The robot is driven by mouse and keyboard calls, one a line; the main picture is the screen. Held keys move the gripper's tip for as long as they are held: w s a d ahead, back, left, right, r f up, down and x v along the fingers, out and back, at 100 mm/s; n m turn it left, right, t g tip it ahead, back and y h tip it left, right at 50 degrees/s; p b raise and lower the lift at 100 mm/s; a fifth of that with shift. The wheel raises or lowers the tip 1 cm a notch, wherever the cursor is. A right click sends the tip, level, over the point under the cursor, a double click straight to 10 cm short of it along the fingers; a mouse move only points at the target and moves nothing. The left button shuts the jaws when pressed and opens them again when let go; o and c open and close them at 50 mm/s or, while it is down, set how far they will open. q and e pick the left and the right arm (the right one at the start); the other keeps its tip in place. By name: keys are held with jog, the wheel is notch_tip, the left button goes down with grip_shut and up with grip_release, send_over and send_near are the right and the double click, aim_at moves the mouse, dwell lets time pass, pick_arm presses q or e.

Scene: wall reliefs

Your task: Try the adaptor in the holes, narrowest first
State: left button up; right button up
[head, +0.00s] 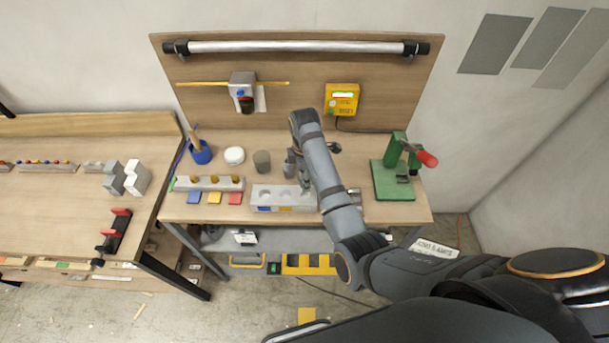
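A pale grey block with round holes (265,196) lies near the front edge of the middle workbench. Two holes show; its right end is hidden behind my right arm. My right gripper (303,178) is over the right part of this block, largely hidden by my own arm. I cannot tell whether its fingers are open or hold anything. I cannot clearly make out the adaptor. A small metallic piece (355,196) shows just right of my arm, too small to identify. My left gripper is not in view.
A rack with brass-coloured knobs (209,183) stands left of the block, behind coloured tiles (214,197). A blue cup (201,155), white round item (234,155) and grey-green cylinder (262,161) stand behind. A green clamp fixture (393,181) is at right.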

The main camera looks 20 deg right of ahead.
notch_tip(320, 180, down, 2)
jog(key=shift+d+f+b, duration=0.1)
jog(key=shift+b, duration=0.2)
jog(key=shift+s+f+b, duration=0.1)
jog(key=shift+f+b, duration=0.2)
jog(key=shift+f, duration=0.65)
pick_arm(q)
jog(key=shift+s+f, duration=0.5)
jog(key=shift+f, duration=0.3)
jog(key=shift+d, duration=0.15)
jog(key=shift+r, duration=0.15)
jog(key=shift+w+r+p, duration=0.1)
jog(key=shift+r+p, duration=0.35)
jog(key=shift+p, duration=0.15)
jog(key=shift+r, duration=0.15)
pick_arm(e)
jog(key=shift+p, duration=0.45)
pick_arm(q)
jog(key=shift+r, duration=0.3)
